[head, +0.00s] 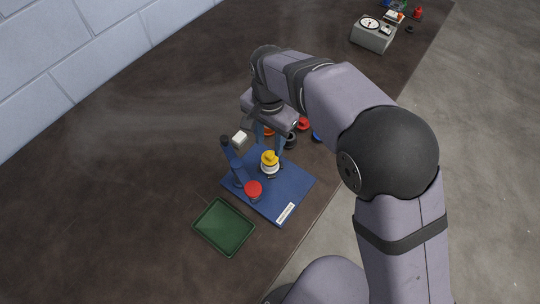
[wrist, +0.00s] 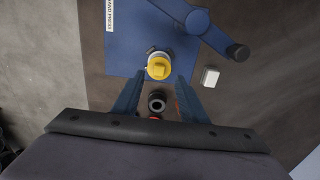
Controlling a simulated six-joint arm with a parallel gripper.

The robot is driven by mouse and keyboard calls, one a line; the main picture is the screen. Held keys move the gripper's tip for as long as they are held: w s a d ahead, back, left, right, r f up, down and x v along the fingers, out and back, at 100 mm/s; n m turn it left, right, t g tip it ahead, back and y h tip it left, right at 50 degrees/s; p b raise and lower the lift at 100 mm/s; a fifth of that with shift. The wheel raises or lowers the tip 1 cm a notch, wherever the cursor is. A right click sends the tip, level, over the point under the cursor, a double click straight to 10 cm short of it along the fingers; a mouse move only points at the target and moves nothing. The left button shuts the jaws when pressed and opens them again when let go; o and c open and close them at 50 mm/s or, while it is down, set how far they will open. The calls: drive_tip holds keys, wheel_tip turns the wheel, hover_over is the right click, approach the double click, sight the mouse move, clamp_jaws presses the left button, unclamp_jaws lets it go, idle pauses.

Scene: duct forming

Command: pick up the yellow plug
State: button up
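The yellow plug (head: 270,158) sits upright on a white round piece on the blue base plate (head: 296,184) of a hand press. In the wrist view the plug (wrist: 158,67) shows from above, with a raised ridge on top and a pale rim around it. My gripper (wrist: 160,80) is open, its two blue fingers spread wide with nothing between them that I can see held. In the head view my gripper (head: 269,150) points down over the back part of the plate, close to the plug. Whether the fingertips reach the plug's height is unclear.
The press's blue lever (wrist: 200,22) with a dark knob stands left of the plug in the head view, beside a red cap (head: 253,189). A white block (head: 240,138) and several dark and red rings (head: 303,124) lie behind. An empty green tray (head: 223,227) lies in front.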

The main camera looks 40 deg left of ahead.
sight(270, 155)
drive_tip(key=shift+d+f+p, duration=0.1)
drive_tip(key=shift+f+p, duration=1)
drive_tip(key=shift+f, duration=1.4)
clamp_jaws()
